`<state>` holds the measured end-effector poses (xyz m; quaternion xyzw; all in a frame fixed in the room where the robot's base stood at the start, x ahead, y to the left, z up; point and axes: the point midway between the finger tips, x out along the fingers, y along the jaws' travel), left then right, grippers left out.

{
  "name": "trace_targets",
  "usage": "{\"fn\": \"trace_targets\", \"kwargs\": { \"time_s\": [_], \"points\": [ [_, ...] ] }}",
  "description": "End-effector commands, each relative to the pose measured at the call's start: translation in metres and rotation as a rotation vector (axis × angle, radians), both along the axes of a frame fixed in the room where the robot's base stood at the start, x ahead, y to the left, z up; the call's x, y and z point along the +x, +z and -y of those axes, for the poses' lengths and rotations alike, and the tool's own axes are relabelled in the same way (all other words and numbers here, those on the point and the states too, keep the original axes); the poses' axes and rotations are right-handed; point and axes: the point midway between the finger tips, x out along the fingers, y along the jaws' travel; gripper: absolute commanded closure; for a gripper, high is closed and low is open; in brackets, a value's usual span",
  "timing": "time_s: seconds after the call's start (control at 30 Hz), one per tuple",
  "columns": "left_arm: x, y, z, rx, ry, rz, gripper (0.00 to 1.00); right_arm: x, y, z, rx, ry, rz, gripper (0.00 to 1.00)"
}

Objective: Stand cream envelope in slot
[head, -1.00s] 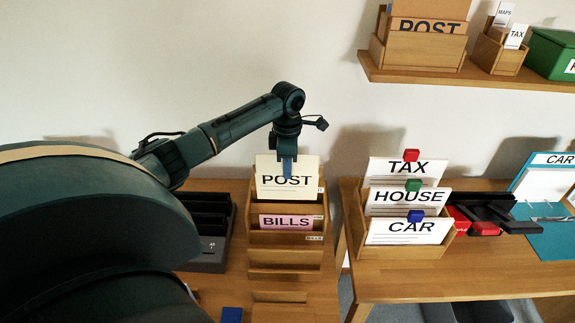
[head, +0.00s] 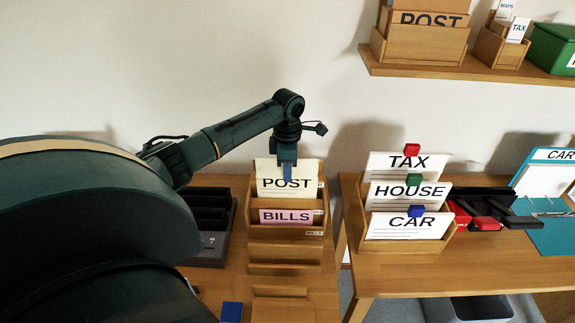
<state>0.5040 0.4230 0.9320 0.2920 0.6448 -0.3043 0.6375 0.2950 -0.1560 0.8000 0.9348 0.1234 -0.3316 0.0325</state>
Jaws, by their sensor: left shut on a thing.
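The cream envelope (head: 305,170), marked POST, stands upright at the back of a wooden stepped sorter (head: 285,233). Its lower part is hidden behind the pink BILLS envelope (head: 286,217) and the sorter's dividers, so I cannot see whether it touches the slot's bottom. My left gripper (head: 287,172) comes from above and is shut on the cream envelope's top edge, near its middle. My right gripper is not in view.
Right of the sorter, a wooden holder (head: 408,245) carries TAX, HOUSE and CAR cards with coloured clips. A dark tray (head: 208,225) stands left of the sorter. A shelf (head: 480,74) with boxes is at upper right. A gap separates the two tables.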

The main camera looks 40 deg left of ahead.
Motion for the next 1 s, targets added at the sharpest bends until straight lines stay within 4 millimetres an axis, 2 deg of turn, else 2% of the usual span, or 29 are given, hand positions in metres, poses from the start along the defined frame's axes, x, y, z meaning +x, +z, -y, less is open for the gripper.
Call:
{"fn": "trace_targets", "kwargs": {
  "time_s": [0.6,0.87,0.9,1.0],
  "points": [
    [0.000,-0.025,0.000,-0.001,0.001,0.001,1.00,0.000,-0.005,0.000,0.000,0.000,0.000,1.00],
    [0.000,-0.026,0.000,0.000,0.000,0.001,1.00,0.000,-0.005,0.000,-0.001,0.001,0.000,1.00],
    [0.000,-0.026,0.000,0.000,0.000,0.001,0.80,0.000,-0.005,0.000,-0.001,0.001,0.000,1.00],
    [0.000,-0.026,0.000,0.001,0.000,0.001,0.72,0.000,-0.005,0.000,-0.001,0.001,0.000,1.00]
  ]
}}
